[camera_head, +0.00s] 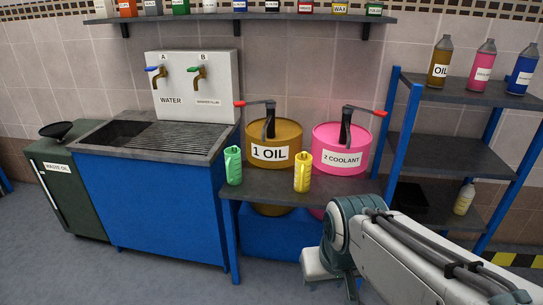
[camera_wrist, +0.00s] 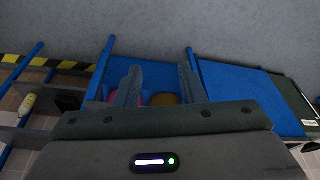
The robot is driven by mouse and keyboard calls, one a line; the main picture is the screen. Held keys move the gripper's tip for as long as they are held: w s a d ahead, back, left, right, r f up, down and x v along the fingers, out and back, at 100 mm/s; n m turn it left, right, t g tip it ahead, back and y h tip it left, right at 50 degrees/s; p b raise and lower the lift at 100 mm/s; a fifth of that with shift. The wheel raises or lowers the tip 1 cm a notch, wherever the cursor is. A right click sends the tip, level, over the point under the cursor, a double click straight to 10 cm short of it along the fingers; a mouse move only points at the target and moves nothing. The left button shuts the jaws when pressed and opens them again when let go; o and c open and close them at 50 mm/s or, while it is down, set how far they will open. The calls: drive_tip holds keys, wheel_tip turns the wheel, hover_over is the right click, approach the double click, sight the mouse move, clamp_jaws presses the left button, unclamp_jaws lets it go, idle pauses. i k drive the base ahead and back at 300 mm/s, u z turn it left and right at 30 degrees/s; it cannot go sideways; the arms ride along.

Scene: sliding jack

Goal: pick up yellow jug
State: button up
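The yellow jug (camera_head: 302,172) stands upright on the grey-topped bench (camera_head: 283,195) with blue legs, near its front edge. It is in front of the gap between the brown oil drum (camera_head: 270,155) and the pink coolant drum (camera_head: 341,160). I cannot make the jug out in the wrist view. My gripper (camera_wrist: 159,75) is open, its two fingers wide apart with nothing seen between them. In the head view my arm comes in from the lower right, and its end is low in front of the bench, below and right of the jug; the fingertips are hidden there.
A green jug (camera_head: 233,165) stands at the bench's left end. A blue sink unit (camera_head: 150,200) is to the left. A blue-framed shelf (camera_head: 445,93) with several bottles is to the right, close to my arm. Pump handles (camera_head: 268,125) rise above the drums. The floor in front is clear.

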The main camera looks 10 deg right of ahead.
sight(302, 177)
drive_tip(key=u, duration=0.25)
drive_tip(key=i, duration=1.4)
drive_tip(key=u, duration=0.25)
